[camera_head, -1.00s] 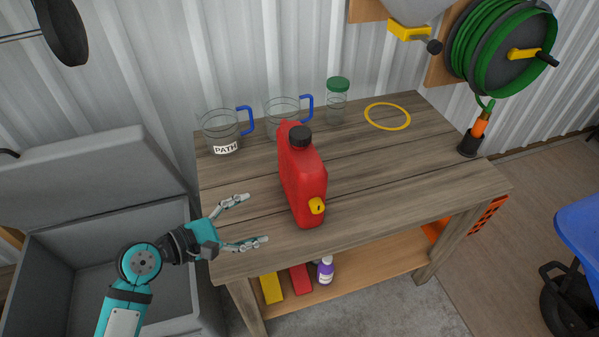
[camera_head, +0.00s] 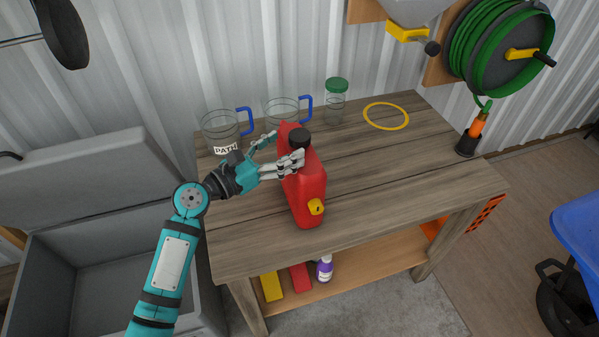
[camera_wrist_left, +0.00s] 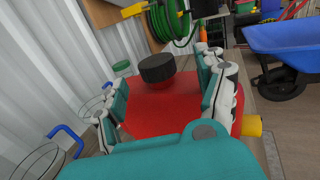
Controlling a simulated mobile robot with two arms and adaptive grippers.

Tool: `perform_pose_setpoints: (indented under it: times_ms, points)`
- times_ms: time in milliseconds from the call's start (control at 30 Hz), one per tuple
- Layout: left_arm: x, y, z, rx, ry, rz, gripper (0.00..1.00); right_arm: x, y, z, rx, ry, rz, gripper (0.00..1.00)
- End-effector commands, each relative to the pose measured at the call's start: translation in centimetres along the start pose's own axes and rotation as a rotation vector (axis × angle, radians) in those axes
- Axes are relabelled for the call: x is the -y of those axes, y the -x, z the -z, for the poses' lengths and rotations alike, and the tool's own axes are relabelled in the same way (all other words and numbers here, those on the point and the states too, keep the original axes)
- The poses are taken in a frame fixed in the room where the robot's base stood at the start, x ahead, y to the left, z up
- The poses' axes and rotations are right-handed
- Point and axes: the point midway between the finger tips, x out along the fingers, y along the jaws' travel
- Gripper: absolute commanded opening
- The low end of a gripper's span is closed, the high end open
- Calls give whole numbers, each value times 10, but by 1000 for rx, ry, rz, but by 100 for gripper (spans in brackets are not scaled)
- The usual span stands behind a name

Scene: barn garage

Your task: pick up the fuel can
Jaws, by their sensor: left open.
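The red fuel can (camera_head: 308,195) with a black cap and a yellow spout cap stands upright on the wooden workbench (camera_head: 400,165). My left gripper (camera_head: 285,150) is open at the upper part of the can, one finger on its far side and one across its near side. In the left wrist view the can's red top (camera_wrist_left: 170,100) and black cap lie between the two open fingers (camera_wrist_left: 160,95). I cannot tell whether the fingers touch it. My right gripper does not show.
Two clear jugs with blue handles (camera_head: 221,130) (camera_head: 281,112) and a green-lidded jar (camera_head: 336,105) stand behind the can. A yellow ring (camera_head: 386,116) lies on the bench to the right. A grey chest (camera_head: 100,255) stands open at left. The bench's right side is largely clear.

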Motion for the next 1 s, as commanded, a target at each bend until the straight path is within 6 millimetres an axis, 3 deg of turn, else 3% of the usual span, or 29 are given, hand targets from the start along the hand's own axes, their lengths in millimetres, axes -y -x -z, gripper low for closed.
perform_pose_setpoints:
  times_ms: [167, 500, 767, 1000]
  points:
    - [-1, -11, -1, 0, 0, 0, 72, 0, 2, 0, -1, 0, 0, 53]
    - [-5, -55, -1, 0, 0, 0, 72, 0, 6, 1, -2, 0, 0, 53]
    - [-5, -57, 0, -1, -1, 0, 72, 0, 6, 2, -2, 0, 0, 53]
    - [-5, -57, 0, -1, 0, 0, 42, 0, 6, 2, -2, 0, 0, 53]
